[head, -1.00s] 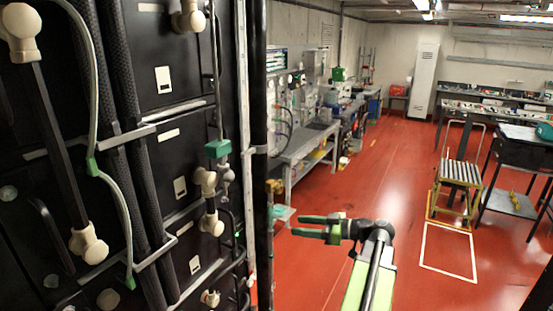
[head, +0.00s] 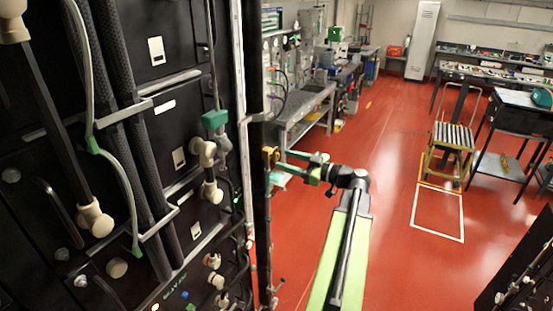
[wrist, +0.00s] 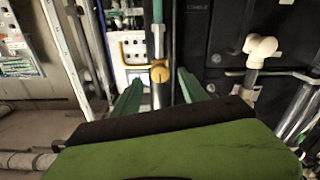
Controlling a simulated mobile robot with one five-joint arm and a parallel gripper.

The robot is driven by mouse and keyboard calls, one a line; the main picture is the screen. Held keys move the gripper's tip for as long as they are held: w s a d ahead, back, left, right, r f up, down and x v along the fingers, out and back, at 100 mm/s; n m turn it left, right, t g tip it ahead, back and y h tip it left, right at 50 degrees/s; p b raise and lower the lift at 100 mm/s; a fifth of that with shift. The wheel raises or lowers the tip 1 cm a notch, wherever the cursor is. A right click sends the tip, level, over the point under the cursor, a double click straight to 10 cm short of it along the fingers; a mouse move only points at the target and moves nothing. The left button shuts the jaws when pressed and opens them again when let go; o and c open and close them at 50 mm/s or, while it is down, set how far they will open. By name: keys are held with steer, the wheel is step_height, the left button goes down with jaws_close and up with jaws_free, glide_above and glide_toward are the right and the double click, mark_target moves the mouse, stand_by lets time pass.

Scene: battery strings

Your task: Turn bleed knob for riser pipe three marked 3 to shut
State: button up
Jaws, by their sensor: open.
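A yellow-brass knob (head: 270,155) sits on a dark vertical riser pipe (head: 262,215) at the right edge of the black battery rack. In the wrist view the knob (wrist: 160,73) is round, on a pipe near the picture's middle. I cannot read a number on it. My gripper (head: 284,161) is open, its green fingers pointing left at the knob. In the wrist view the gripper (wrist: 160,82) has one finger on each side of the knob, with gaps showing. I cannot tell how far beyond the fingertips the knob lies. No finger visibly touches it.
The black battery rack (head: 175,122) with cream elbow fittings (head: 212,190) and braided hoses fills the left. A grey workbench (head: 305,122) stands behind the pipe. A yellow step stool (head: 450,150) stands farther right. Red floor is clear right of my arm.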

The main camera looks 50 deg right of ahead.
mark_target(278, 158)
steer(key=x, duration=0.4)
steer(key=shift+w, duration=0.1)
jaws_close()
